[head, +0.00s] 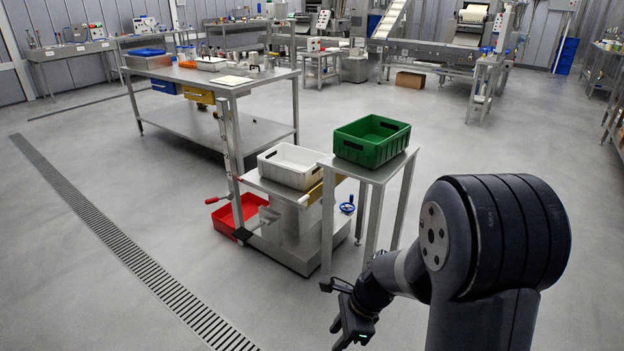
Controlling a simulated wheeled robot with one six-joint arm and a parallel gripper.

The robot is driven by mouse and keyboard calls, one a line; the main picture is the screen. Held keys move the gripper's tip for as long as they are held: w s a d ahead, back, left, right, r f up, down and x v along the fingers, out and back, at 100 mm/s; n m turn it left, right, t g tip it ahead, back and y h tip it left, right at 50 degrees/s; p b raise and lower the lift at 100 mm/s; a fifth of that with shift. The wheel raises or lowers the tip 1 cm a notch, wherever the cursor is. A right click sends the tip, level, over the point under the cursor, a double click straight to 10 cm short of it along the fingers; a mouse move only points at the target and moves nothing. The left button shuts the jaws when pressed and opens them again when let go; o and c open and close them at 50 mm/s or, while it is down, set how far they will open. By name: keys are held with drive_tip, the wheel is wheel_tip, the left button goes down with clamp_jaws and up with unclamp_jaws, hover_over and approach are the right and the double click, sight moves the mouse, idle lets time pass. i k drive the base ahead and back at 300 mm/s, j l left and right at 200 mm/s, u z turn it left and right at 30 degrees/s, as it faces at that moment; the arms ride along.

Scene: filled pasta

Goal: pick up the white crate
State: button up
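The white crate (291,165) is an empty-looking open box with a hand slot in its side. It sits upright on a grey steel stand or machine (297,215) near the middle of the head view. My gripper (341,306) is low at the bottom right of the crate, in front of the stands and well apart from the crate. It is small and dark in this view, and whether its fingers are open or shut is unclear. Nothing shows held in it.
A green crate (372,140) stands on a small steel table (378,174) just right of the white crate. A red bin (236,212) lies on the floor at left. A long steel workbench (214,80) with items stands behind.

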sight(294, 166)
drive_tip(key=i+j+z, duration=0.1)
drive_tip(key=z, duration=0.3)
drive_tip(key=i+j+z, duration=0.1)
drive_tip(key=z, duration=0.3)
drive_tip(key=i+j+z, duration=0.1)
drive_tip(key=z, duration=0.3)
drive_tip(key=i+j, duration=0.2)
drive_tip(key=j, duration=0.3)
drive_tip(key=i+j, duration=0.2)
drive_tip(key=j, duration=0.3)
drive_tip(key=i+j, duration=0.2)
drive_tip(key=j, duration=0.3)
drive_tip(key=i+j, duration=0.2)
drive_tip(key=j, duration=0.3)
drive_tip(key=i+j, duration=0.15)
drive_tip(key=j, duration=0.4)
drive_tip(key=i+j, duration=0.2)
drive_tip(key=j, duration=0.3)
drive_tip(key=i+j, duration=0.2)
drive_tip(key=j, duration=0.3)
drive_tip(key=i+j, duration=0.2)
drive_tip(key=j, duration=0.3)
